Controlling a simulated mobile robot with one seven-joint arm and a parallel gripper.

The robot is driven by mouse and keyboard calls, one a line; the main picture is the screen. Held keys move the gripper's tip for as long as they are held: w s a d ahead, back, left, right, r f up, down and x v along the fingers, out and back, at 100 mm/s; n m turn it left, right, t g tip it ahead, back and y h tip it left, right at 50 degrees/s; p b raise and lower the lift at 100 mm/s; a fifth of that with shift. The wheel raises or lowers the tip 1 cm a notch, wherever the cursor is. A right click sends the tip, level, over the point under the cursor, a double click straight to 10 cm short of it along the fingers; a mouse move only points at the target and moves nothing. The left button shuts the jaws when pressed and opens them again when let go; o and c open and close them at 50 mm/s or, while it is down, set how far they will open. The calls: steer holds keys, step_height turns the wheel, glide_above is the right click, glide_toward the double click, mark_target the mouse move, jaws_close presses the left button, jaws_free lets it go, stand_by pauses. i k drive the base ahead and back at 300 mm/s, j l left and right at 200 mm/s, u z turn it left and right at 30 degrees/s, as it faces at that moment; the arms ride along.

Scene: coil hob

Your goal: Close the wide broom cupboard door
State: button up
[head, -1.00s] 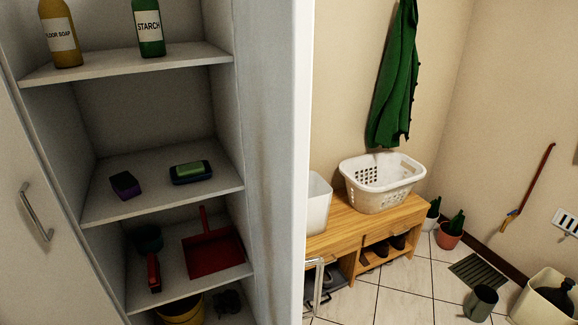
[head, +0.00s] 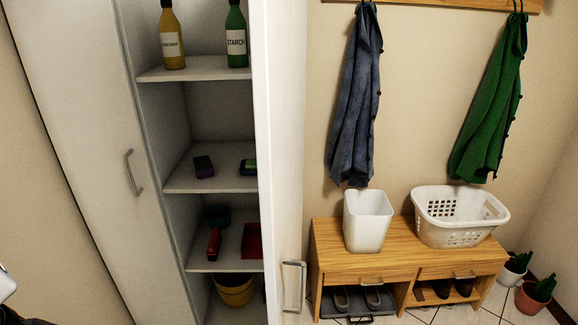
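The broom cupboard (head: 160,120) stands at the left with its shelves exposed. Its open door (head: 286,140) sticks out towards me and shows nearly edge-on, right of the shelves. A bar handle (head: 293,287) is low on that door's right-hand face. The cupboard's left door (head: 80,110) looks shut and has its own bar handle (head: 134,172). My gripper is not in view; only a small pale and dark piece, possibly part of my arm, shows at the lower left edge. Nothing is seen touching the open door.
The shelves hold a soap bottle (head: 172,38), a starch bottle (head: 236,38), sponges, a red dustpan (head: 251,240) and a yellow bucket (head: 235,289). Right of the door, a wooden bench (head: 360,262) carries a white bin (head: 367,220) and a laundry basket (head: 458,218). Coats hang above.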

mark_target(278, 28)
steer(key=l+u, duration=0.2)
steer(key=l, duration=1.9)
steer(key=k, duration=0.05)
